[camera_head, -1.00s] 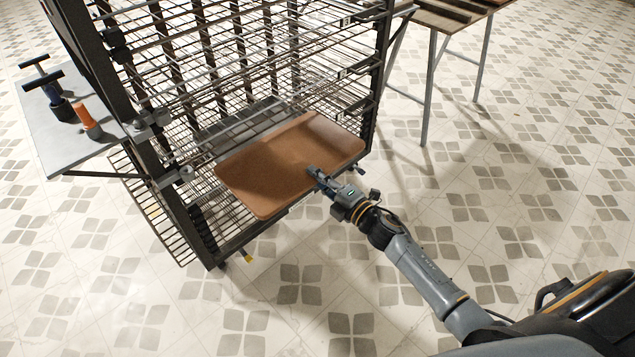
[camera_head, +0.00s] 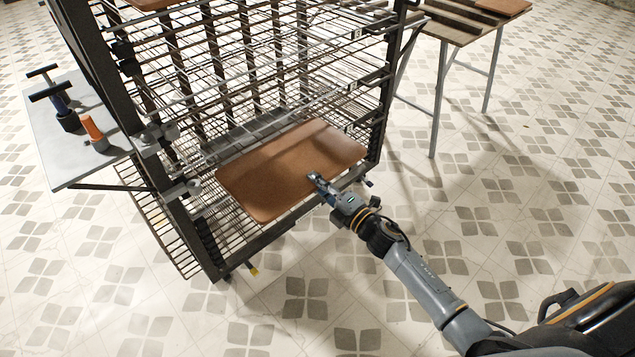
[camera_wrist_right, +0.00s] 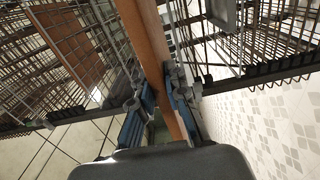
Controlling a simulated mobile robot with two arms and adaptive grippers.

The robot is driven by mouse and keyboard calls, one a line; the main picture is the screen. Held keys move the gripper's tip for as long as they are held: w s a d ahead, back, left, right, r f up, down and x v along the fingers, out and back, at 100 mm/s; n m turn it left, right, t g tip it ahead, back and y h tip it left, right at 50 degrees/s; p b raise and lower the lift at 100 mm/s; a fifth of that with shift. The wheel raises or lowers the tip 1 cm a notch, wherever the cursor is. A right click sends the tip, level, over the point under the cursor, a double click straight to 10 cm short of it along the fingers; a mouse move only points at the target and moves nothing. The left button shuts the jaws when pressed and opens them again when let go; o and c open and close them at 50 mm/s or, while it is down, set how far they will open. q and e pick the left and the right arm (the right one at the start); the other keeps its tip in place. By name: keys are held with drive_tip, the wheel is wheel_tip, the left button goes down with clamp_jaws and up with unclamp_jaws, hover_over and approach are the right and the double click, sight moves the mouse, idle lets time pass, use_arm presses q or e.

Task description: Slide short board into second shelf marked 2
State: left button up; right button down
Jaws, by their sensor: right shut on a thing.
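The brown board (camera_head: 290,165) with rounded corners lies nearly flat at a low level of the dark wire rack (camera_head: 378,100). Its far part is inside the rack, under the wires of the level above. My right gripper (camera_head: 315,180) is shut on the board's near edge. In the right wrist view, the board (camera_wrist_right: 148,40) runs edge-on between the two blue fingers of the right gripper (camera_wrist_right: 165,100). Small labels are on the rack's right post, one (camera_head: 357,33) higher up; I cannot read the label at the board's level. My left gripper is not in view.
A grey side shelf (camera_head: 75,160) with tools, one orange-handled (camera_head: 92,130), sticks out left of the rack. A table (camera_head: 440,28) with a brown board (camera_head: 503,6) stands at the back right. Another brown board (camera_head: 150,4) shows at the rack's top. Floor in front is clear.

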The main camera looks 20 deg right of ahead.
sight(301, 168)
drive_tip(key=shift+r, duration=0.2)
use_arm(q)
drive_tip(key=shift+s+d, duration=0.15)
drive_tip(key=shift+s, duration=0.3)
use_arm(e)
drive_tip(key=shift+w, duration=0.1)
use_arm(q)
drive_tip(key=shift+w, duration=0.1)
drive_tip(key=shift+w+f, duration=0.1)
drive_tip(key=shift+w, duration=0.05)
use_arm(e)
drive_tip(key=shift+f, duration=0.2)
drive_tip(key=shift+w, duration=0.1)
drive_tip(key=shift+w, duration=0.2)
use_arm(q)
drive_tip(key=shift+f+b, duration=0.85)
drive_tip(key=shift+b, duration=0.1)
use_arm(e)
drive_tip(key=shift+x, duration=2.75)
